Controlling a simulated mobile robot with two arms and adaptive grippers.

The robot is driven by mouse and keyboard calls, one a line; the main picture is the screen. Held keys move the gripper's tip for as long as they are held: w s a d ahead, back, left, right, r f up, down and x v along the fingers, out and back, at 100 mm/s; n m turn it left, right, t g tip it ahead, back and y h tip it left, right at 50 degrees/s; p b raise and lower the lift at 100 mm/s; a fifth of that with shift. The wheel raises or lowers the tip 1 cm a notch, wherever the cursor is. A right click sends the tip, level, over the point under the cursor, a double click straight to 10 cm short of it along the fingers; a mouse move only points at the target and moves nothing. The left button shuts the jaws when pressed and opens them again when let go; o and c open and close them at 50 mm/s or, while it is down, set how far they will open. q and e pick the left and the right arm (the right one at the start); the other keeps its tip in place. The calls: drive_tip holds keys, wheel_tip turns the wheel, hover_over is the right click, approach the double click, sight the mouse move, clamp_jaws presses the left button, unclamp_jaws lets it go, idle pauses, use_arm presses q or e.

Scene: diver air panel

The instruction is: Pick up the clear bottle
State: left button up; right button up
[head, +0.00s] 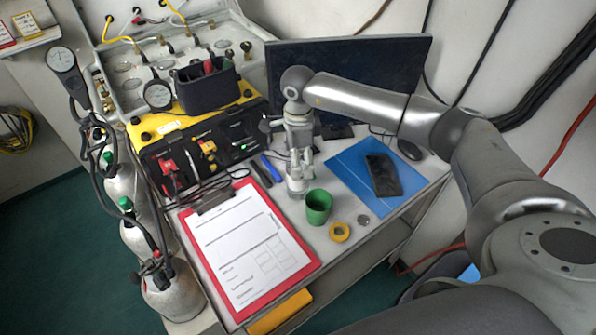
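The clear bottle (296,187) appears to stand upright on the desk, just behind and left of a green cup (318,206). It is small and see-through, and its upper part is hidden by my gripper. My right gripper (299,164) points down at the bottle from above, with its fingers at the bottle's upper part. I cannot tell whether the fingers are closed on it or only around it. My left gripper is not in view.
A red clipboard (308,262) lies left of the cup. Yellow tape (340,232) lies in front, and a black phone (383,174) rests on a blue mat (350,163) to the right.

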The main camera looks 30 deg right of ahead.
drive_tip(key=c, duration=1.5)
